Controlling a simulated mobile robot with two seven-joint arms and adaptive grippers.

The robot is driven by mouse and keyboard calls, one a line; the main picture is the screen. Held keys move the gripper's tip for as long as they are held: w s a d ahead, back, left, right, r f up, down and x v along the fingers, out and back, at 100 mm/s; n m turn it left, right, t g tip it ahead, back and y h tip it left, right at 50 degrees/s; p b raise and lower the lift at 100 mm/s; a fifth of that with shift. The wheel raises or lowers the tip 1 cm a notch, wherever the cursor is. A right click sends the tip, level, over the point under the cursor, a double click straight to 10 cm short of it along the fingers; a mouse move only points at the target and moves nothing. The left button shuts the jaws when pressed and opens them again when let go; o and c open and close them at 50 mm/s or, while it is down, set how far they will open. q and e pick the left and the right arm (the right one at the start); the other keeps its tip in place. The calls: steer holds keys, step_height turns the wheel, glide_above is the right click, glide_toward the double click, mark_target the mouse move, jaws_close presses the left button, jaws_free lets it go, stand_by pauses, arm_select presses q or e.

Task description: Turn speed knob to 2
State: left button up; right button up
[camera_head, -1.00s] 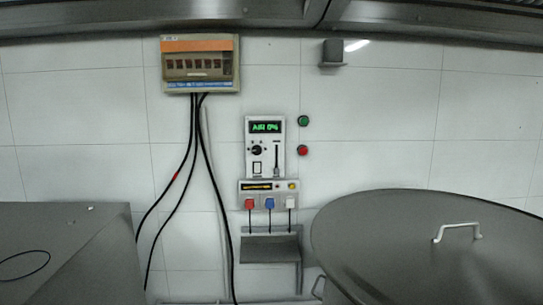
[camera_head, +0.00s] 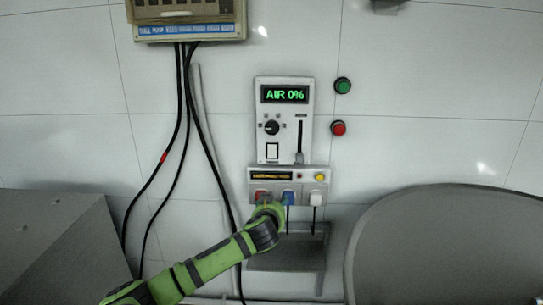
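The speed knob is most likely the black round knob (camera_head: 272,128) on the white control panel (camera_head: 309,120) on the wall. Its marks are too small to read. The panel's display (camera_head: 285,94) reads "AIR 0%" in green. My green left arm (camera_head: 210,264) comes up from the lower left. Its end, with the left gripper (camera_head: 268,208), is below the knob, in front of the plug row, and apart from the knob. I cannot make out the fingers. My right gripper is not in view.
The panel also has a slider (camera_head: 299,157) and a white rocker switch (camera_head: 272,151). A green button (camera_head: 343,86) and a red button (camera_head: 338,128) are to its right. Below are a blue plug (camera_head: 288,197) and a white plug (camera_head: 316,198). Black cables hang at left.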

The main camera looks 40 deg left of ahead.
mark_target(272, 128)
arm_select(q)
steer(key=s+d+r+n+t+y, duration=0.1)
steer(key=s+r+y, duration=0.1)
steer(key=r, duration=0.9)
steer(key=s+r+n+t+y, duration=0.1)
steer(key=s+r+n+t, duration=0.1)
steer(key=r, duration=0.9)
steer(key=p+x, duration=0.1)
steer(key=x, duration=0.1)
steer(key=p+x, duration=0.2)
steer(key=x, duration=0.1)
steer(key=shift+w+r, duration=0.2)
steer(key=shift+w, duration=0.15)
steer(key=shift+w+a+f+p, duration=0.1)
steer(key=shift+w+a+p, duration=0.35)
steer(key=shift+w, duration=0.1)
steer(key=shift+w+a+f, duration=0.1)
steer(key=shift+w, duration=0.05)
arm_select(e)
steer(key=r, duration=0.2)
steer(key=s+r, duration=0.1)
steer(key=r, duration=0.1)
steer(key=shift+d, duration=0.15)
arm_select(q)
steer(key=c, duration=1.1)
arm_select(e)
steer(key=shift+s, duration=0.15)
